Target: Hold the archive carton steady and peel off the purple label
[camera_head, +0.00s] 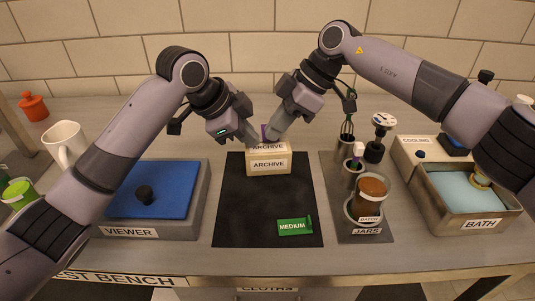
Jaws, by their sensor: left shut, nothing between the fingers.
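The cream archive carton (270,168) stands at the back of the black mat (262,215), with ARCHIVE lettering on its front and upper face. A small purple patch, likely the purple label (265,131), shows just above the carton between my two grippers. My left gripper (251,144) is shut and empty at the carton's upper left edge; whether it touches is unclear. My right gripper (273,134) points down at the carton's top, beside the purple patch. Its fingertips are too small and overlapped to tell if they grip it.
A green MEDIUM block (295,226) lies at the mat's front right. The blue-topped VIEWER (190,225) is left. The JARS tray (375,236) holds a brown jar (369,198) and tools. The BATH (490,223) is far right. The mat's front left is clear.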

